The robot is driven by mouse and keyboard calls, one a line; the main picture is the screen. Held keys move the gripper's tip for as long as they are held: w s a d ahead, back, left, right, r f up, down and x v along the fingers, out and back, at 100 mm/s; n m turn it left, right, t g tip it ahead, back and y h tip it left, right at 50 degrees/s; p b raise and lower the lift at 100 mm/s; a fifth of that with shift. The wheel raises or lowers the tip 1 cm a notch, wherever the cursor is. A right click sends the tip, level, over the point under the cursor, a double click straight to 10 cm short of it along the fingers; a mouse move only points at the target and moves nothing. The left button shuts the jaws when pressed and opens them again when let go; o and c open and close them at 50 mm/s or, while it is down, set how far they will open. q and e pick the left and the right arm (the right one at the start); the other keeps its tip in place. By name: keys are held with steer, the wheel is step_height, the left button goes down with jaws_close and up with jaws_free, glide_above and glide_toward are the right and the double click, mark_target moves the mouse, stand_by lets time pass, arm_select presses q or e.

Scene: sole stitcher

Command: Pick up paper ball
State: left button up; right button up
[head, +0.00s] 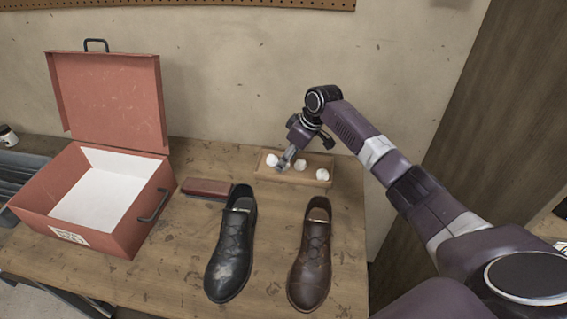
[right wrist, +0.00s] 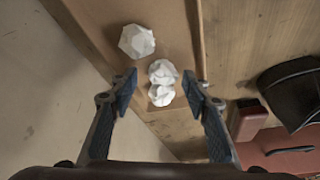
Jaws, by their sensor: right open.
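Three crumpled white paper balls lie in a shallow wooden tray (head: 292,179) at the back of the table. In the head view they are a left ball (head: 271,160), a middle ball (head: 300,164) and a right ball (head: 322,174). My right gripper (head: 283,163) is over the tray's left part, close to the left ball. In the right wrist view my right gripper (right wrist: 159,80) is open, with two balls (right wrist: 162,72) (right wrist: 161,95) showing between its fingers. The third ball (right wrist: 136,40) is farther up the tray. My left gripper is not in view.
Left of the tray are a dark red block (head: 206,188) and an open red box (head: 122,233) with its lid raised. A black shoe (head: 232,245) and a brown shoe (head: 311,260) stand in front. The wall is close behind the tray.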

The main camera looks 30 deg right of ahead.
steer(key=shift+x, duration=0.75)
steer(key=shift+c, duration=0.7)
steer(key=c, duration=0.3)
steer(key=shift+c, duration=0.3)
steer(key=shift+r, duration=0.1)
step_height(320, 180, up, 20)
steer(key=b, duration=0.2)
